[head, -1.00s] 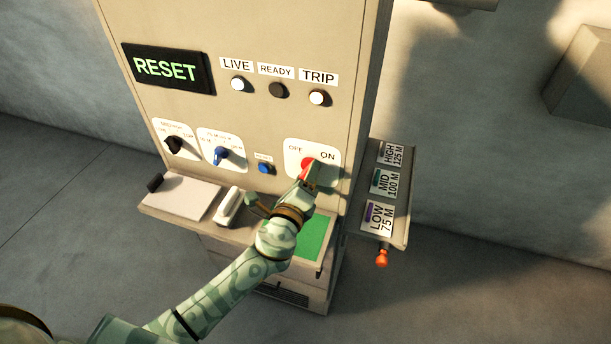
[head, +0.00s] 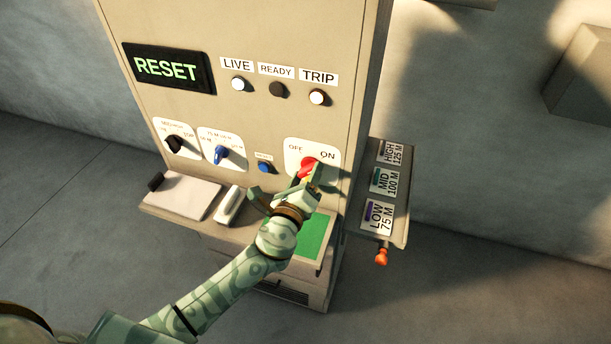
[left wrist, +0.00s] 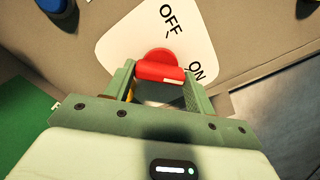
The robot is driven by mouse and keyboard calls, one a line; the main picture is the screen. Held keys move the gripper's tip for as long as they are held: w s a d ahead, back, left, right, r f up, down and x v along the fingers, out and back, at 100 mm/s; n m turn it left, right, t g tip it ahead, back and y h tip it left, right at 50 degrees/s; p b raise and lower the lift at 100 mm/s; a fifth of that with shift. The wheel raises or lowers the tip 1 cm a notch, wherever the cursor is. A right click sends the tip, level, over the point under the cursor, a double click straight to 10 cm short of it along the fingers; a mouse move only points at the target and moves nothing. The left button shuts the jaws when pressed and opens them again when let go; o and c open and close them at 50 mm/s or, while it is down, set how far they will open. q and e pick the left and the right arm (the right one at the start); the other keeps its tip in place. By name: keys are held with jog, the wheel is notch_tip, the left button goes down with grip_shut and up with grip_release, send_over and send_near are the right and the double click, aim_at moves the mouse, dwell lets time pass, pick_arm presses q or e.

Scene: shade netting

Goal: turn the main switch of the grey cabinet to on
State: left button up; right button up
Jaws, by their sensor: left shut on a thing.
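The grey cabinet (head: 260,30) stands in the middle of the head view. Its main switch (head: 308,165) is a red rotary knob on a white plate (head: 328,158) marked OFF and ON, at the lower right of the panel. My left gripper (head: 307,179) is at the knob, its fingers partly hiding it. In the left wrist view, the red knob (left wrist: 158,66) sits between the two green fingers, and the jaws are shut on it. The white line on its grip bar lies at the end on the ON side. My right gripper is in neither view.
A black dial (head: 174,143), a blue dial (head: 222,153) and a blue button (head: 265,167) are left of the switch. A shelf (head: 160,210) juts out below. A side ledge with tags (head: 380,215) and an orange knob (head: 381,257) is at right.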

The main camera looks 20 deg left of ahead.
pick_arm(q)
jog(key=o, duration=1)
jog(key=s+b, duration=0.1)
jog(key=s, duration=0.4)
jog(key=s+b, duration=0.1)
jog(key=s, duration=0.5)
jog(key=s+b, duration=0.1)
jog(key=s, duration=0.4)
jog(key=shift+s+a, duration=0.2)
jog(key=shift+a, duration=0.05)
